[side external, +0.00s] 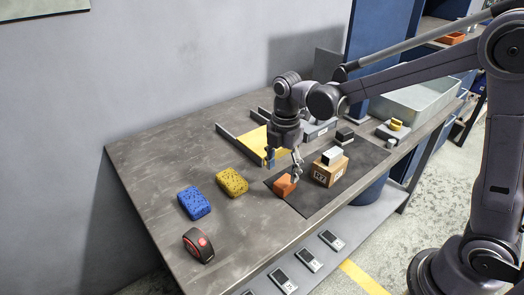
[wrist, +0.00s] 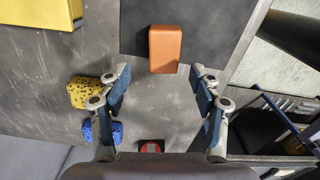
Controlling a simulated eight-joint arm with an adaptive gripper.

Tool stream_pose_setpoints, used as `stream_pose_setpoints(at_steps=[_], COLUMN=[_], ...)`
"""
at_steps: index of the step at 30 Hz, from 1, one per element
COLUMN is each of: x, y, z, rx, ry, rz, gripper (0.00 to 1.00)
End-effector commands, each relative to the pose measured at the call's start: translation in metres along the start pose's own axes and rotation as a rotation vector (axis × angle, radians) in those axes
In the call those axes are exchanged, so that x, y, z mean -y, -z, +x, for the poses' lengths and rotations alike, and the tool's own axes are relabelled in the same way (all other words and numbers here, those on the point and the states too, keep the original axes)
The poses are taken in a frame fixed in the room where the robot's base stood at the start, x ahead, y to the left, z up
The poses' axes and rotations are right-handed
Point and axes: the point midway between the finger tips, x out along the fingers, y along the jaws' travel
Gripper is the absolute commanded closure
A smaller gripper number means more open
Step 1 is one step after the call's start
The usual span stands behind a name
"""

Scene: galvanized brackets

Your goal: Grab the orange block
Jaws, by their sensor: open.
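In the wrist view the orange block (wrist: 165,50) is near the top centre, ahead of the fingertips. My gripper (side external: 284,164) is above and just behind the block in the side view, pointing down. In the wrist view my gripper (wrist: 160,84) has its two fingers wide apart with nothing between them. The block does not sit between the fingers in that view. Whether a finger touches it cannot be told from the side.
A cardboard box (side external: 329,172) with a white-and-black item (side external: 332,156) on it stands right of the block. A yellow sponge (side external: 232,182), a blue sponge (side external: 194,203) and a red-black tape measure (side external: 198,245) lie left. A yellow object (side external: 246,143) is behind.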

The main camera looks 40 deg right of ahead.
Motion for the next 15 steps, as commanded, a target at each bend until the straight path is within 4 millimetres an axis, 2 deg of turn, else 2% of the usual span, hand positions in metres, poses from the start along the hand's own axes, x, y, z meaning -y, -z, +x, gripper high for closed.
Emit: stream_pose_setpoints(at_steps=[5,15], x=[0.002,0.005], y=[-0.002,-0.008], z=[0.010,0.049], rx=[0.000,0.000], ry=[0.000,-0.002], rz=[0.001,0.000], gripper=[0.36,0.36])
